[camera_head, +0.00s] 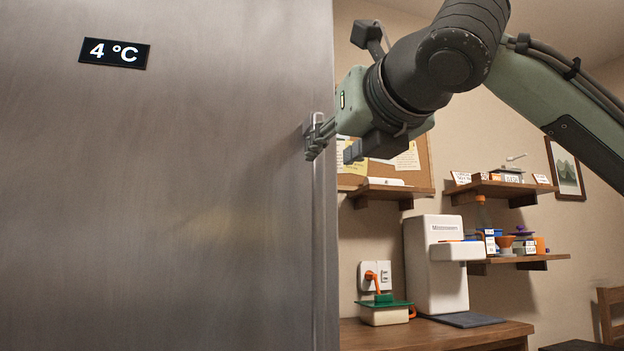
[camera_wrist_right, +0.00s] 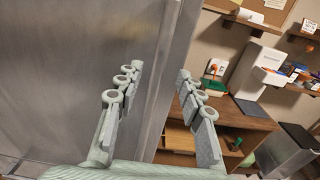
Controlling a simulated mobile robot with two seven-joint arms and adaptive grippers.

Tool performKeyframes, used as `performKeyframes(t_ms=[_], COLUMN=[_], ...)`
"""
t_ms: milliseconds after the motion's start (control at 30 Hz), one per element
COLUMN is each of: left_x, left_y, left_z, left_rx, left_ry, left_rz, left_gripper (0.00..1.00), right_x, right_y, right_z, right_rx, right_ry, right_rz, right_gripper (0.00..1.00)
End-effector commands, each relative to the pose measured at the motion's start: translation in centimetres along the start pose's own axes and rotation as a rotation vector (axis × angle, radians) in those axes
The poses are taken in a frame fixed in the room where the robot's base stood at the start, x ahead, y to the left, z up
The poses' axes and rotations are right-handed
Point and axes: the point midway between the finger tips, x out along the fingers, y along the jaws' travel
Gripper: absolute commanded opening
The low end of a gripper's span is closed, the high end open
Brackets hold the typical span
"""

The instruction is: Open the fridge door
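The fridge door (camera_head: 170,200) is a large brushed-metal panel, apparently closed, filling the left half of the head view. A metal handle fitting (camera_head: 311,128) shows near its right edge, partly hidden by my right gripper. My right gripper (camera_head: 332,151) is at that edge. In the right wrist view, its two fingers (camera_wrist_right: 158,78) are spread apart, one over the door front (camera_wrist_right: 75,70) and one to the right of the pale vertical edge strip (camera_wrist_right: 172,75). I cannot tell whether either finger touches the metal. My left gripper is not in view.
A black 4 °C display (camera_head: 114,53) is on the door. To the right, a wooden counter (camera_head: 430,335) holds a white machine (camera_head: 432,280) and a small green-topped device (camera_head: 385,312). Wall shelves (camera_head: 500,188) hang behind my right arm.

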Motion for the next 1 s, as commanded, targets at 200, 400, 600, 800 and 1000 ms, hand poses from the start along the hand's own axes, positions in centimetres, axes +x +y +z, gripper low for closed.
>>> performKeyframes(t_ms=[200, 400, 600, 800, 1000], left_x=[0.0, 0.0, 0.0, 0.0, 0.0], left_y=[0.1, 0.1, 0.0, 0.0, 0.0], left_z=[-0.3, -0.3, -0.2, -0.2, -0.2], left_rx=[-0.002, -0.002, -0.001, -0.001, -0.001], left_ry=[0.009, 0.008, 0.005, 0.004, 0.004], left_rz=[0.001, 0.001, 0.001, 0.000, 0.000], left_gripper=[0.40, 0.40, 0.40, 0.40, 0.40], right_x=[2.1, 5.3, 7.2, 7.6, 7.5], right_y=[0.0, 0.0, 0.0, 0.0, 0.0], right_z=[0.1, 0.2, 0.2, 0.2, 0.2], right_rx=[-0.012, -0.010, -0.009, -0.009, -0.009], right_ry=[0.000, -0.001, -0.003, -0.003, -0.003], right_rz=[-0.003, -0.002, -0.001, -0.001, -0.001], right_gripper=[0.38, 0.38, 0.38, 0.38, 0.27])
